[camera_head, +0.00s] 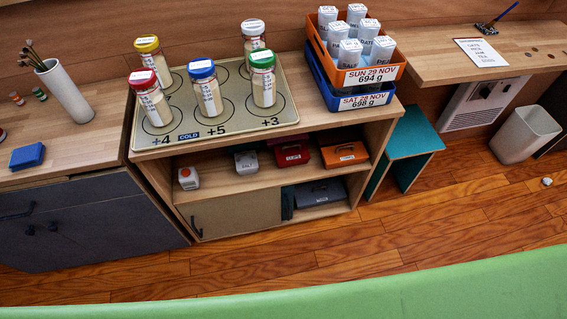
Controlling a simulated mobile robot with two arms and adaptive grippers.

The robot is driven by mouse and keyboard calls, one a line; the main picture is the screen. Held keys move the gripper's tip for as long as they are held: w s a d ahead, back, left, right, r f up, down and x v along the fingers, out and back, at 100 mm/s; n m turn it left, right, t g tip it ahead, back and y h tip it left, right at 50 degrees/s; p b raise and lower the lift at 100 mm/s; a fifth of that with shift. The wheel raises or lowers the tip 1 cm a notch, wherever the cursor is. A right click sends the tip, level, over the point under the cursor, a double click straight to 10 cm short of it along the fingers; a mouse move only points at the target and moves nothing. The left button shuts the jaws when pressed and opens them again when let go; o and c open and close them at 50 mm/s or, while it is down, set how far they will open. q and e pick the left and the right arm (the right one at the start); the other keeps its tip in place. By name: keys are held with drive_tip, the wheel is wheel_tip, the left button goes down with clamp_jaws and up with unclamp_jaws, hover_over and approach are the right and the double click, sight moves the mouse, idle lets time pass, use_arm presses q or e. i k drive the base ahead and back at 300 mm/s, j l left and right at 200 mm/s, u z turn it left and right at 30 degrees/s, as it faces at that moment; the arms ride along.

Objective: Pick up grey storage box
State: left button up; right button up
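The grey storage box (319,192) is dark grey with a handle on its front. It sits in the lower compartment of the wooden shelf unit (247,184), at the right, under the middle shelf. A tan sliding panel (238,217) covers the left part of that compartment. A dark upright piece (287,204) stands at the left of the box; I cannot tell what it is. Neither of my grippers is in view.
A red box (291,154), an orange box (345,154) and small white items sit on the middle shelf. Jars stand on the tray (186,113) above. A teal stool (411,140) stands at right. Wooden floor (270,265) is clear before the unit; a green surface (400,295) crosses the bottom.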

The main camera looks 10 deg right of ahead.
sight(319, 192)
drive_tip(key=i+l, duration=0.1)
drive_tip(key=l, duration=0.6)
drive_tip(key=l+u, duration=0.15)
drive_tip(key=l, duration=0.5)
drive_tip(key=i, duration=0.05)
